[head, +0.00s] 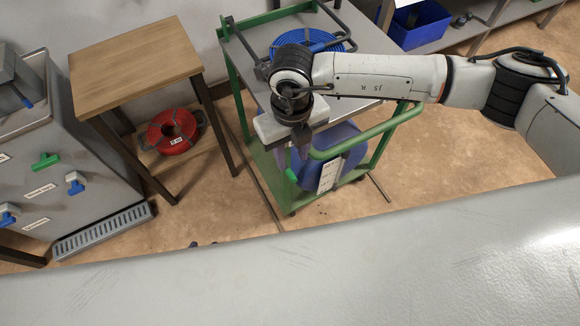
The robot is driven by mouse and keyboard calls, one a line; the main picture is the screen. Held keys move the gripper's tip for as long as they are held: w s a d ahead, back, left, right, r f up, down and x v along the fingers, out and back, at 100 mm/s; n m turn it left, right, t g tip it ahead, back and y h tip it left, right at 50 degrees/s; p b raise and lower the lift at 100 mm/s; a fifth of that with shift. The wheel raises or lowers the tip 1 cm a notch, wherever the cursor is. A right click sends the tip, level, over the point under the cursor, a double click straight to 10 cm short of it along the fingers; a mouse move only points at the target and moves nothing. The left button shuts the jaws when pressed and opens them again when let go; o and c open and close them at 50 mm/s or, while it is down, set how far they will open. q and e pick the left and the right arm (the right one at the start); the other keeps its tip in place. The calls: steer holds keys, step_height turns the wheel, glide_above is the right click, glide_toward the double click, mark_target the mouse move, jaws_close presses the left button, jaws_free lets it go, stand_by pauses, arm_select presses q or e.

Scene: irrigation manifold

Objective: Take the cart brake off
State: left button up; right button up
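The cart (238,78) has a green frame, a grey top and a green lower shelf, and stands at the centre. Its green push handle (372,130) runs along the near side. A caster (292,213) shows at the near lower corner. I cannot make out a brake lever. My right gripper (302,150) points down over the near left end of the handle; whether it touches it or is open is unclear. Small dark tips, probably my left gripper (205,244), just show above the large grey surface at the bottom, which hides the rest.
A blue hose coil (283,46) lies on the cart top; a blue container (345,160) sits on its lower shelf. A wooden table (135,60) with a red coil (172,132) below and a grey valve cabinet (75,160) stand left. Floor is clear right of the cart.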

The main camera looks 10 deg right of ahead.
mark_target(291, 174)
step_height(291, 174, down, 7)
steer(key=shift+f, duration=0.2)
jaws_close()
